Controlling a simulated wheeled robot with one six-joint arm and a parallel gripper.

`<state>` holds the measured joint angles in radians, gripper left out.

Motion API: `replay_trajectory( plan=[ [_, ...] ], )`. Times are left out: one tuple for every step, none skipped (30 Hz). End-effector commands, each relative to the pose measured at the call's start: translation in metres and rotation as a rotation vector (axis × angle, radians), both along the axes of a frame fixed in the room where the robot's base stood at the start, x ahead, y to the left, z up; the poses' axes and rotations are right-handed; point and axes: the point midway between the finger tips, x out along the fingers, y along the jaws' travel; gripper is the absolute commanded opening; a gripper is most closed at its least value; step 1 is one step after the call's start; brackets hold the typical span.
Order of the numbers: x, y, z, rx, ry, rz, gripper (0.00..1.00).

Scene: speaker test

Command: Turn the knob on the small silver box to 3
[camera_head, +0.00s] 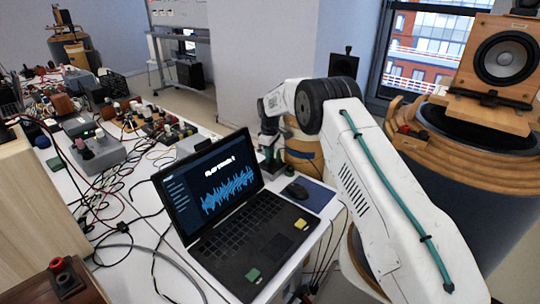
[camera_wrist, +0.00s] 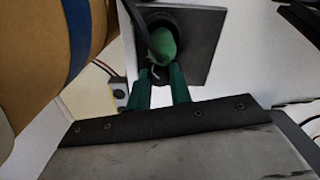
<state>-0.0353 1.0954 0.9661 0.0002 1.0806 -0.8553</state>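My gripper (camera_head: 270,160) hangs fingers down just behind the right end of the laptop screen. In the wrist view its two green fingers (camera_wrist: 160,80) stand apart with a gap between them. Just beyond their tips is a grey square face (camera_wrist: 202,62) with a dark round part, and a green piece (camera_wrist: 163,42) lies over it. This may be the small silver box and its knob; I cannot tell for sure. No numbers or pointer setting can be read. Contact between fingers and the green piece is not clear.
An open laptop (camera_head: 240,228) and a mouse (camera_head: 297,190) on a dark mat lie close to my gripper. A banded wooden barrel (camera_wrist: 40,50) stands beside it. A grey box (camera_head: 98,152), cables and many devices crowd the table's left. A large speaker (camera_head: 500,62) stands at right.

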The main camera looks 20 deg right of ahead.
Motion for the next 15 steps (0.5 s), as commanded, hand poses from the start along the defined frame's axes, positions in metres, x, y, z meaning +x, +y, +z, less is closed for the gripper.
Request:
replay_trajectory(
  plan=[
    [0.0002,-0.0002,0.0003,-0.001,-0.001,0.0,0.0],
    [0.0002,-0.0002,0.0004,-0.001,-0.001,0.0,0.0],
    [0.0002,-0.0002,0.0004,-0.001,-0.001,-0.002,0.0],
    [0.0002,-0.0002,0.0004,-0.001,-0.001,-0.003,0.0],
    [0.0002,-0.0002,0.0005,-0.001,-0.001,-0.006,0.0],
    [0.0002,-0.0003,0.0005,-0.001,-0.001,-0.012,0.0],
    [0.0002,-0.0003,0.0005,-0.001,-0.001,-0.017,0.0],
    [0.0003,-0.0003,0.0006,-0.001,-0.001,-0.024,0.0],
    [0.0002,-0.0003,0.0006,-0.001,-0.001,-0.035,0.0],
    [0.0003,-0.0004,0.0007,0.0,-0.001,-0.047,0.0],
    [0.0003,-0.0004,0.0007,0.0,-0.001,-0.059,0.0],
    [0.0004,-0.0003,0.0007,0.0,-0.001,-0.078,0.0],
    [0.0004,-0.0003,0.0008,0.0,-0.001,-0.094,0.0],
    [0.0004,-0.0003,0.0008,0.0,-0.001,-0.112,0.0],
    [0.0004,-0.0003,0.0008,0.0,-0.001,-0.139,0.0]
  ],
)
